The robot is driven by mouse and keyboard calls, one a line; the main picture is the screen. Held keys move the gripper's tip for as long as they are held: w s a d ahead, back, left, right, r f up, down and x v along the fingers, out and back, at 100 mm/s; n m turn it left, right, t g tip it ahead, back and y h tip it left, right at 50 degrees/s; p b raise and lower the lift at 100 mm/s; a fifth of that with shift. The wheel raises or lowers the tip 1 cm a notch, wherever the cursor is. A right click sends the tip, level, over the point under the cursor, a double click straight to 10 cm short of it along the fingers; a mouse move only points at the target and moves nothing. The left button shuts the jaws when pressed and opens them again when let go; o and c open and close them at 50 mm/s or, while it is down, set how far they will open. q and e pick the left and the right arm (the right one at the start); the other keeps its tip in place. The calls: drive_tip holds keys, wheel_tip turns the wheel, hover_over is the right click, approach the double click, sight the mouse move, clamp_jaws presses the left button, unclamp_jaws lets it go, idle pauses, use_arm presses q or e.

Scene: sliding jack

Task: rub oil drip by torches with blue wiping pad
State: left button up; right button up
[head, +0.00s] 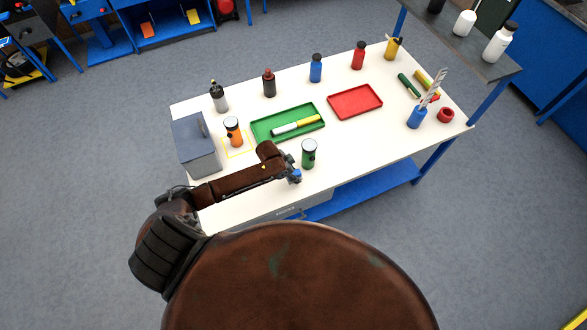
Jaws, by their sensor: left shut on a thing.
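My left gripper (292,177) is over the near edge of the white workbench (225,187), shut on a small blue thing (297,174) that looks like the blue wiping pad. The gripper hides much of the pad. A white stick-like torch (286,130) and a yellow one (309,120) lie end to end in the green tray (264,135), beyond the gripper. A green stick (408,86) and a yellow one (423,79) lie at the right end; I cannot tell which are torches. I cannot make out an oil drip. My right gripper is not in view.
A red tray (355,101) is empty. Bottles line the back; a blue holder (416,118) and red roll (446,115) stand right.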

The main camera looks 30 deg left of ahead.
use_arm(q)
drive_tip(key=shift+s+a+r+p, duration=0.1)
drive_tip(key=shift+a+r+p, duration=0.05)
drive_tip(key=shift+r+p, duration=1.15)
